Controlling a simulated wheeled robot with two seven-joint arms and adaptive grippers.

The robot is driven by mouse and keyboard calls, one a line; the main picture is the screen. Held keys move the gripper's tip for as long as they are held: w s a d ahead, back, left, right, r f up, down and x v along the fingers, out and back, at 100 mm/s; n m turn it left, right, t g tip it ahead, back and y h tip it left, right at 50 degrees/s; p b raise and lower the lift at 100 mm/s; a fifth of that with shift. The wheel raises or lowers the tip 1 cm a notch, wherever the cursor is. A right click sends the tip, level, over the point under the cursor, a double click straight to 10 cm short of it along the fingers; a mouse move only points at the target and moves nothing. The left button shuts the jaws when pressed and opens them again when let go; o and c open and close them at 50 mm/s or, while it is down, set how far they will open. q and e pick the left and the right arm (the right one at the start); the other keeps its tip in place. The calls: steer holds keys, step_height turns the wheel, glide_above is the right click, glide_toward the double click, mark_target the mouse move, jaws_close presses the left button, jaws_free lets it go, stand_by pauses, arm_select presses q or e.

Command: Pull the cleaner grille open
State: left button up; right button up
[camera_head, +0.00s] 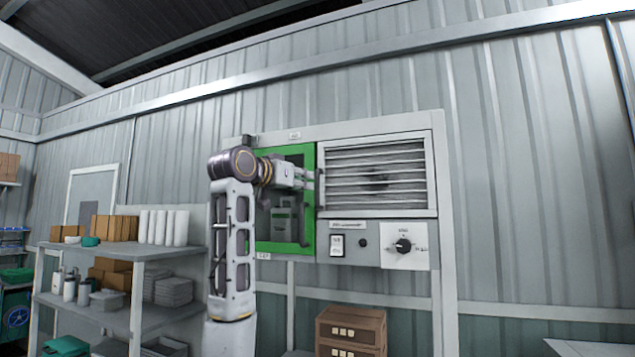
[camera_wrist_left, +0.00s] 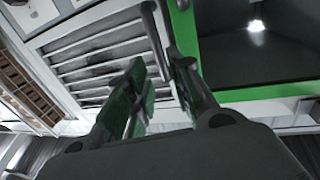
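The cleaner grille (camera_head: 376,180) is a white louvred panel in the upper right of the wall cabinet. It looks closed, flush with its frame; its slats also show in the left wrist view (camera_wrist_left: 97,62). A thin dark upright handle (camera_wrist_left: 155,38) runs along the grille's edge beside the green frame. My left gripper (camera_head: 313,180) is at that edge. In the left wrist view its two fingers (camera_wrist_left: 160,75) are apart, with the handle's lower end appearing between them. I cannot tell whether they touch it. My right gripper is in neither view.
A green-framed window (camera_head: 308,225) adjoins the grille on the left, partly behind my left arm. A switch panel with a dial (camera_head: 404,246) is below the grille. A loaded shelf (camera_head: 120,250) stands at left, and a brown box (camera_head: 350,330) is below.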

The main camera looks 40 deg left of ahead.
mark_target(316, 184)
arm_select(q)
steer(key=shift+w+a+p, duration=0.15)
steer(key=shift+w+p, duration=1.25)
steer(key=shift+w, duration=2.75)
jaws_close()
